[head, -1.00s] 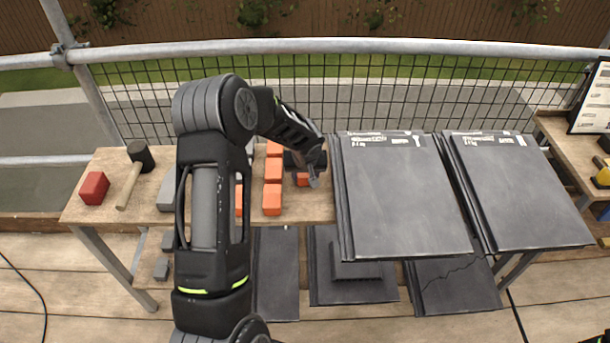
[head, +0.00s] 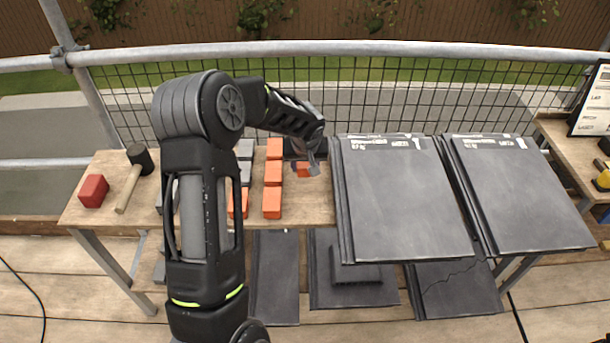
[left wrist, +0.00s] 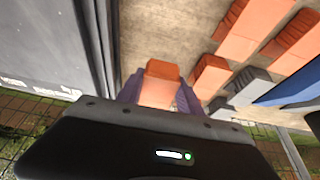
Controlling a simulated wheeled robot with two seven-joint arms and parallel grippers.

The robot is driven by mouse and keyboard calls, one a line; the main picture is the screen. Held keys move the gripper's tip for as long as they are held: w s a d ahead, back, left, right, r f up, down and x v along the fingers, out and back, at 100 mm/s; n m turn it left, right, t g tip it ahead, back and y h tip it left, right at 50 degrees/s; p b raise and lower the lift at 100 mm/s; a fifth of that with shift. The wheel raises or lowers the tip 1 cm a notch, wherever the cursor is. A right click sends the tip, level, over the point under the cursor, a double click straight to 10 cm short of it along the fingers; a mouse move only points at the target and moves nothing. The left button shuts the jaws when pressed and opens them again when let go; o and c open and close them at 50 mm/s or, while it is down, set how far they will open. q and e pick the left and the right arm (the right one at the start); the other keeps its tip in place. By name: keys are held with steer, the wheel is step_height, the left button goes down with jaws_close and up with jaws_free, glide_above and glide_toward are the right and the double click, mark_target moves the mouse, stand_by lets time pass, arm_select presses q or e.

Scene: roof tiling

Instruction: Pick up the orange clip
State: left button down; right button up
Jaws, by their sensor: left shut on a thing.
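My left gripper (head: 305,164) reaches over the bench from the left, beside the slate stack. In the left wrist view the left gripper (left wrist: 160,98) is shut on an orange clip (left wrist: 161,82), which sits between its two fingers. In the head view a part of the held clip (head: 303,170) shows below the gripper, close above the bench top; the arm hides the rest. Other orange clips (head: 272,200) lie in a row to the left of it, and more orange clips (left wrist: 242,35) show in the left wrist view. My right gripper is not in view.
Grey clips (head: 244,150) lie behind the arm. A red block (head: 93,190) and a mallet (head: 130,185) lie at the bench's left. Stacks of dark slates (head: 405,200) stand close to the gripper's right. A mesh fence and rail (head: 330,47) run behind the bench.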

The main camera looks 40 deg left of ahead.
mark_target(305, 164)
arm_select(q)
step_height(305, 164, up, 5)
stand_by(0.7)
steer(key=c, duration=1.4)
jaws_free()
steer(key=shift+c, duration=0.2)
jaws_close()
